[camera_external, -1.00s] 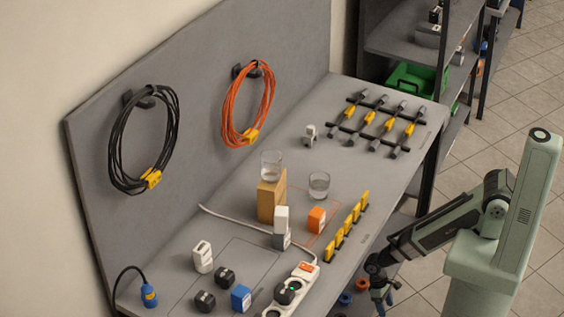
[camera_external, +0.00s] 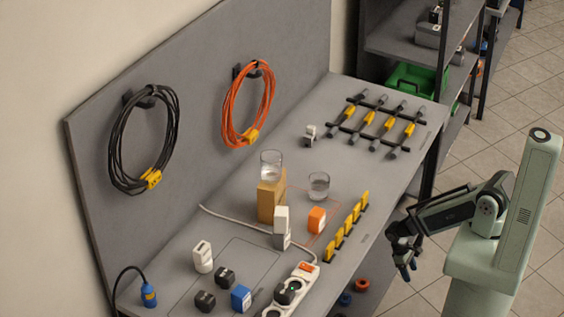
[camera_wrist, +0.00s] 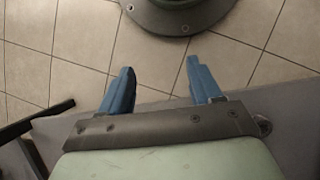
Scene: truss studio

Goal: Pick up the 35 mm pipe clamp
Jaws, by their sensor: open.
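A small pale grey piece (camera_external: 309,134) stands on the far part of the bench, left of the black rack. It may be the pipe clamp, but it is too small to tell for sure. My gripper (camera_external: 407,272) hangs beyond the bench's right edge, low and well away from that piece. In the wrist view my gripper (camera_wrist: 159,76) shows two blue fingertips spread wide, with nothing between them but floor tiles. No clamp shows in the wrist view.
The bench (camera_external: 262,190) carries a wooden block (camera_external: 267,202) with a glass on top, another glass (camera_external: 319,184), a row of yellow pieces (camera_external: 346,228), plugs and a power strip (camera_external: 291,290). A black rack (camera_external: 375,124) holds several grey-and-yellow rods. Shelving stands behind.

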